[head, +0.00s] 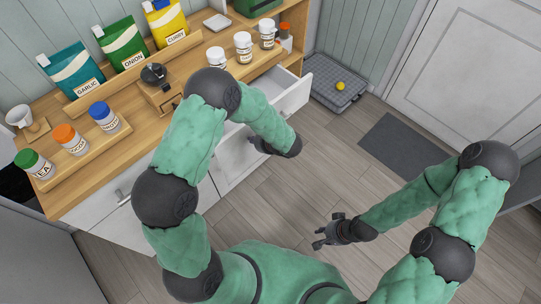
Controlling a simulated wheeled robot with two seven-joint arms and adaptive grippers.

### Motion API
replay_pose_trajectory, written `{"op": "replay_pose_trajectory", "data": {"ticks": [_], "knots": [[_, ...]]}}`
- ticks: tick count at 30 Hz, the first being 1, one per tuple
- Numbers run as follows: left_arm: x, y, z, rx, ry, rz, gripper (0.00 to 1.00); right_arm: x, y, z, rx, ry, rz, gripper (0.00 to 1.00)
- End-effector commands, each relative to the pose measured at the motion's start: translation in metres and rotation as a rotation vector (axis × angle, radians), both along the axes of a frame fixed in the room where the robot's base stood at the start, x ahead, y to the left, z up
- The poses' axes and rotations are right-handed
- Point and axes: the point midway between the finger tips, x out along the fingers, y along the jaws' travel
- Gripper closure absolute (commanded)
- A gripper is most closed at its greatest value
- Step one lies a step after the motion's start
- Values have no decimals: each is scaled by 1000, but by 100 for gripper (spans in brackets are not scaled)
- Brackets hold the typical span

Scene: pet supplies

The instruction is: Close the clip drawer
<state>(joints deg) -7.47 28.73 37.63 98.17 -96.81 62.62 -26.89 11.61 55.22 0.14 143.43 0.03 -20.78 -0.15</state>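A white drawer (297,97) stands pulled out from the right part of the wooden-topped cabinet. I take it as the clip drawer; its inside looks pale, and my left forearm covers part of its left side. My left gripper (256,145) is low in front of the cabinet, left of and below the drawer's front in the picture. It is small and partly hidden by its own wrist, so its finger opening is unclear. My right gripper (322,232) is over the open floor, well away from the drawer, with its fingers apart and nothing between them.
The wooden counter (85,190) carries several jars, pouches labelled garlic, onion and curry, and a dark grinder (153,74). A grey tray (337,85) with a yellow ball (340,86) lies beyond the drawer. Grey floor (290,190) in front is clear.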

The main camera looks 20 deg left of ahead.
Motion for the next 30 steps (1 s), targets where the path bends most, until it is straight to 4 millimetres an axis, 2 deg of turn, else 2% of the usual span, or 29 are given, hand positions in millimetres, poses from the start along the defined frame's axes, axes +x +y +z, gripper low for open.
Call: {"op": "replay_pose_trajectory", "data": {"ticks": [1,6,9,15,21,30], "knots": [[8,18,-2,0,-4,10,100,0,0,-6,0,0,0,70],[33,65,-2,-1,-3,7,100,0,0,-15,0,0,0,70],[45,89,-2,0,-2,6,100,0,0,-19,0,0,0,70],[63,123,-1,1,-1,2,100,0,0,-23,0,0,0,70],[72,139,0,0,-1,-1,100,0,0,-25,0,0,0,70],[75,144,1,1,-2,0,100,0,0,-26,0,0,0,70]]}}
